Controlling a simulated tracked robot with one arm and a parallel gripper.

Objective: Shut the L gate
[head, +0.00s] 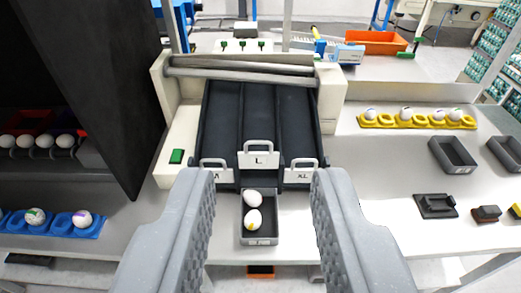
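The L gate (258,160) is a white plate with a handle loop and the letter L, at the front end of the middle dark lane (258,110). It stands higher than the gates on both sides. The left gate (216,172) and the right gate, marked XL (301,174), sit lower at their lane ends. A grey bin (260,241) with two eggs (253,208) is just in front of the middle lane. My gripper (262,180) is open and empty, its fingers wide apart on either side of the gates and bin.
A yellow tray (383,122) with several eggs is at right, near empty grey bins (452,155) and small dark blocks (436,206). A dark panel (100,80) stands upright at left. A blue egg tray (60,228) is at lower left.

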